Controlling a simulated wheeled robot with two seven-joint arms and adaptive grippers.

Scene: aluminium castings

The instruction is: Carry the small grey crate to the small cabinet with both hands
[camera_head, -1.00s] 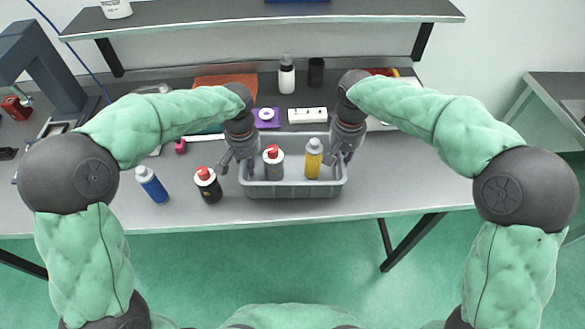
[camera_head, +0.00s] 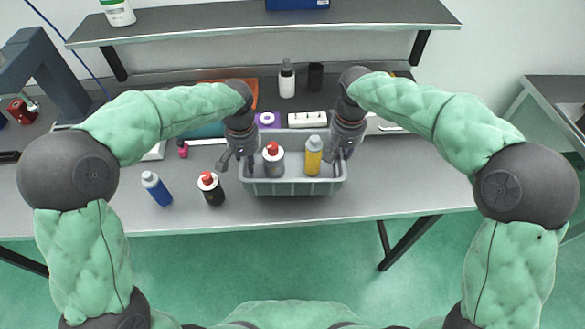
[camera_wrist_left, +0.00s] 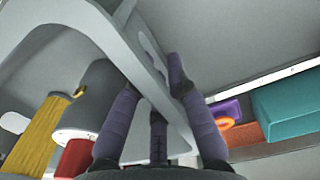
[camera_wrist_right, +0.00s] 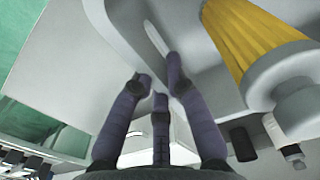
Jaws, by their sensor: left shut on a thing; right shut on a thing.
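The small grey crate (camera_head: 292,187) is at the front edge of the workbench in the head view, between my two grippers. My left gripper (camera_head: 237,163) is shut on the crate's left end wall, which also shows in the left wrist view (camera_wrist_left: 150,55). My right gripper (camera_head: 342,155) is shut on the right end wall, also seen in the right wrist view (camera_wrist_right: 165,50). I cannot tell whether the crate is clear of the bench. I cannot make out the small cabinet.
On the workbench (camera_head: 400,190), a blue bottle (camera_head: 157,190) and a black bottle with a red cap (camera_head: 211,190) stand left of the crate. A shelf (camera_head: 380,14) spans above. A side table (camera_head: 550,85) stands right.

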